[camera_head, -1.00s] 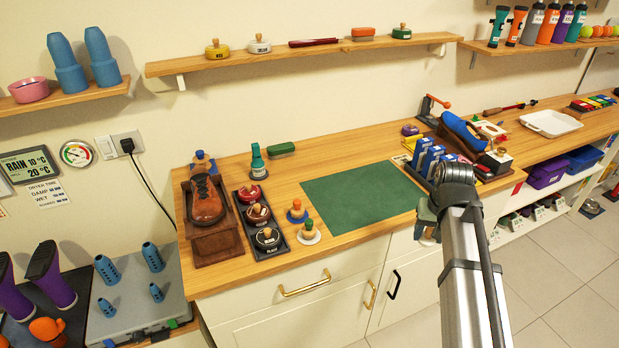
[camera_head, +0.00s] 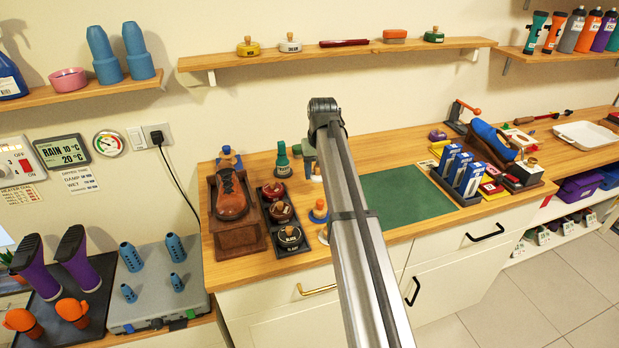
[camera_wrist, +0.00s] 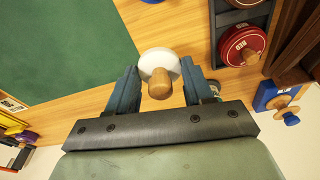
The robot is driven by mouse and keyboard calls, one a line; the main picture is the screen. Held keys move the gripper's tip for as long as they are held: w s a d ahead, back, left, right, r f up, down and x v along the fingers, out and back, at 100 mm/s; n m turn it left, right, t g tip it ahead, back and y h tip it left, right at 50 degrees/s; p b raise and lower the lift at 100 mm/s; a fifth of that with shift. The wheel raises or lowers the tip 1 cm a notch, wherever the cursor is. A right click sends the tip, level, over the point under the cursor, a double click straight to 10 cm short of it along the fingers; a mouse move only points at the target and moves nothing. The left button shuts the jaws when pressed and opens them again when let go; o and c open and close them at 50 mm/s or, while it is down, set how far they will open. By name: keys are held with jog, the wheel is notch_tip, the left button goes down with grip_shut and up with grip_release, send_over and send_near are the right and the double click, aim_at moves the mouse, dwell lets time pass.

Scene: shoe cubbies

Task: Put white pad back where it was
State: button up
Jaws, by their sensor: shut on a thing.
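The white pad (camera_wrist: 147,62), a round white disc with a wooden knob, is between my gripper's fingers in the wrist view. My gripper (camera_wrist: 160,80) is shut on it; how much of the knob or disc the fingers touch is not clear. In the head view my gripper (camera_head: 311,158) is at the back of the bench, right of the green bottle (camera_head: 282,162), largely hidden by my arm. The green mat (camera_wrist: 65,45) lies beside the pad in the wrist view. Whether the pad touches the bench cannot be told.
A dark tray (camera_head: 294,249) of round tins stands left of my arm, with a brown shoe (camera_head: 231,200) further left. A blue pad with an orange knob (camera_head: 319,212) stands nearby. The green mat (camera_head: 405,195) is bare where visible. A wall shelf (camera_head: 355,53) runs above.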

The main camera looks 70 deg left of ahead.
jog(key=w+a+r+n, duration=0.1)
jog(key=a+r+n, duration=0.15)
jog(key=a, duration=0.95)
jog(key=shift+n, duration=0.65)
jog(key=shift+w+d+f, duration=0.1)
jog(key=shift+d+f, duration=0.05)
jog(key=shift+f, duration=2.4)
jog(key=shift+d+f, duration=0.15)
jog(key=shift+f, duration=2.35)
jog(key=shift+f, duration=0.1)
jog(key=o, duration=1)
notch_tip(320, 180, up, 12)
jog(key=d, duration=0.1)
jog(key=shift+w+d, duration=0.15)
jog(key=shift+d, duration=0.05)
